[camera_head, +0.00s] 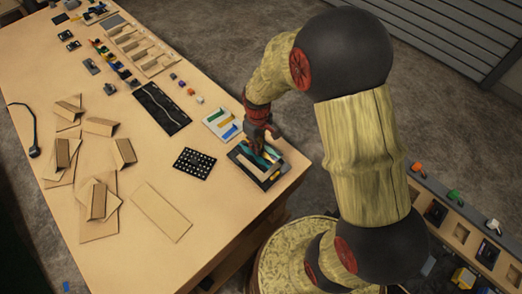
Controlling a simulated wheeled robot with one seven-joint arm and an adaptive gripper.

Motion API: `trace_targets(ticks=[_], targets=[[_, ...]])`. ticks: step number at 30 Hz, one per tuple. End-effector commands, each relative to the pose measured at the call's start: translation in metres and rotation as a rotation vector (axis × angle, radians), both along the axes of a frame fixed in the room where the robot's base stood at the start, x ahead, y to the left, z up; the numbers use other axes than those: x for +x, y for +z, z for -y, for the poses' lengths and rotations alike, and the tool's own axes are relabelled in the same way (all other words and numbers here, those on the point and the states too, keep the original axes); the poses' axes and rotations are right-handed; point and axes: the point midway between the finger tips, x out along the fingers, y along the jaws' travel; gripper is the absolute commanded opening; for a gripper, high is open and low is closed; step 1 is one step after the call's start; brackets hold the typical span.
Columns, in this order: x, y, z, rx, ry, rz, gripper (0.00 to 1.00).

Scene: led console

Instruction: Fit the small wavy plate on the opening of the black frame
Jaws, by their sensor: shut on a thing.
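The black frame (246,174) lies near the right edge of the wooden table, with pale and teal parts showing inside it. My gripper (262,146) points down over the upper part of the frame. It is shut on a small teal piece (271,153), which looks like the small wavy plate. The fingers cover part of this piece. I cannot tell whether the plate touches the frame or hangs just above it.
A white tray with coloured strips (222,124) lies just behind the frame. A black perforated plate (194,164) lies to its left. Cardboard pieces (161,211) cover the left of the table (215,225). A parts rack (462,234) stands at right.

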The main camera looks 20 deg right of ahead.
Motion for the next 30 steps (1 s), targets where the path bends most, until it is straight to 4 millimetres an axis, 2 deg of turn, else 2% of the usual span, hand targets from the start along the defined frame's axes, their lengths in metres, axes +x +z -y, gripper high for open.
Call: trace_targets(ticks=[8, 13, 30], targets=[[0.006, -0.001, 0.000, 0.000, -0.056, -0.001, 0.00], [0.006, -0.008, 0.000, 0.000, -0.059, -0.001, 0.00], [0.005, -0.063, 0.000, 0.000, -0.058, -0.001, 0.00]])
